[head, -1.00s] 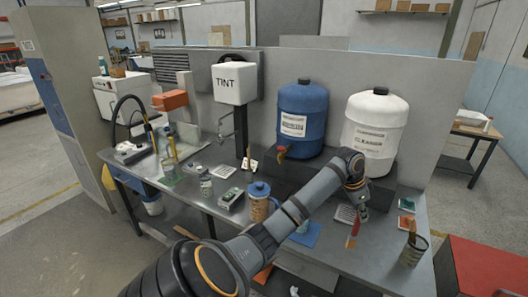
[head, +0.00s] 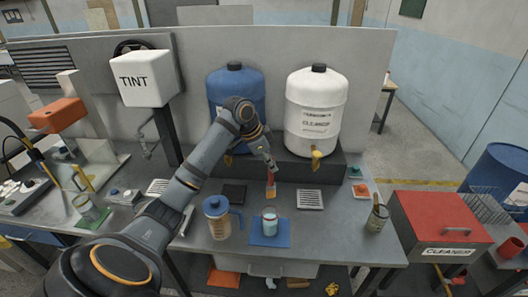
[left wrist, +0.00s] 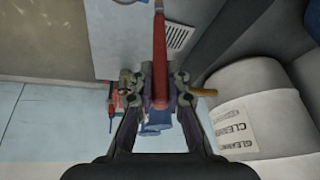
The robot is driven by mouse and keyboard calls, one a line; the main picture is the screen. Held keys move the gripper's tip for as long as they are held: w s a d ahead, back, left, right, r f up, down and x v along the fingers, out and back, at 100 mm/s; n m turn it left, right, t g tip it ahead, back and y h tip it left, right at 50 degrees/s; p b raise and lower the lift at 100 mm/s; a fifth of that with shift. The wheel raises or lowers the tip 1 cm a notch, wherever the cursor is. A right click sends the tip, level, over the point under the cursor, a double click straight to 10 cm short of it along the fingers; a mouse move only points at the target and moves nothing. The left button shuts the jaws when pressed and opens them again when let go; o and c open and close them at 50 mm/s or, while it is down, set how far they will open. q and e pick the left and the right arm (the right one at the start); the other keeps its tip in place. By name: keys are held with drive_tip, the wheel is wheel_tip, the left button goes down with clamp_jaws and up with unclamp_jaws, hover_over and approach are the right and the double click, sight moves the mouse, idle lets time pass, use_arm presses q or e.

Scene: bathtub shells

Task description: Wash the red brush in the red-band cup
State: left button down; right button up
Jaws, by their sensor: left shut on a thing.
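My left gripper (head: 271,168) is shut on the red brush (head: 271,188), which hangs below the fingers with its pale tip down. In the left wrist view the brush's red handle (left wrist: 159,50) lies between the fingers. The brush is above and just behind a clear cup (head: 270,221) holding pale blue liquid, apart from it in the picture. The cup stands on a blue mat (head: 269,239); I cannot clearly make out a red band on it. My right gripper is not in view.
A blue-lidded jug (head: 217,217) stands left of the mat. A drain grate (head: 310,199) lies to the right, and a can with tools (head: 377,219) stands further right. The blue drum (head: 229,88) and white cleaner drum (head: 315,110) stand behind. A red box (head: 435,222) stands at the right.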

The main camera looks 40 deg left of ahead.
sight(271, 188)
use_arm(q)
drive_tip(key=s+d+r+m+h+p, duration=0.1)
drive_tip(key=s+d+r+m+p, duration=0.1)
drive_tip(key=s+r+m, duration=0.3)
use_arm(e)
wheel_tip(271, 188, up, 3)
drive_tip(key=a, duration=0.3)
use_arm(q)
wheel_tip(271, 188, down, 15)
drive_tip(key=n+b, duration=0.1)
drive_tip(key=b, duration=1.1)
drive_tip(key=shift+s+d+f, duration=0.15)
drive_tip(key=shift+s+d, duration=0.25)
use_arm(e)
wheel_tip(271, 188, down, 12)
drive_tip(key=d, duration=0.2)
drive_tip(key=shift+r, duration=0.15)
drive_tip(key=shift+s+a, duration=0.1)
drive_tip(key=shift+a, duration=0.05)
